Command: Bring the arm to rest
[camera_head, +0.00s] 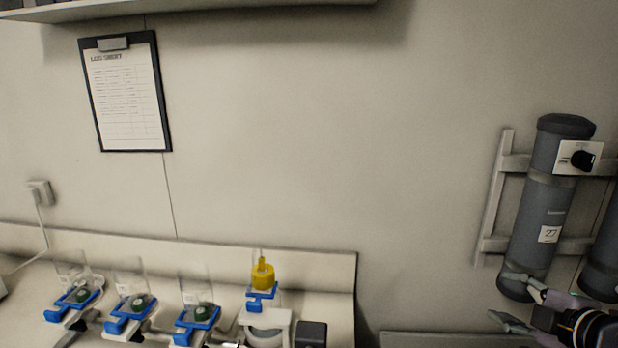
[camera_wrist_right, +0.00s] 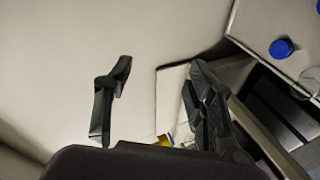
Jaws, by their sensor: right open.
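My right gripper (camera_head: 498,296) is at the lower right of the head view, in front of the lower end of a grey cylinder. Its fingers are spread apart with nothing between them. In the right wrist view the two dark fingers (camera_wrist_right: 155,100) stand apart, with the pale wall behind them. My left gripper is in neither view.
Grey cylinders (camera_head: 545,210) hang on a wall rack at the right. A clipboard (camera_head: 125,95) hangs on the wall. The middle wall is clear.

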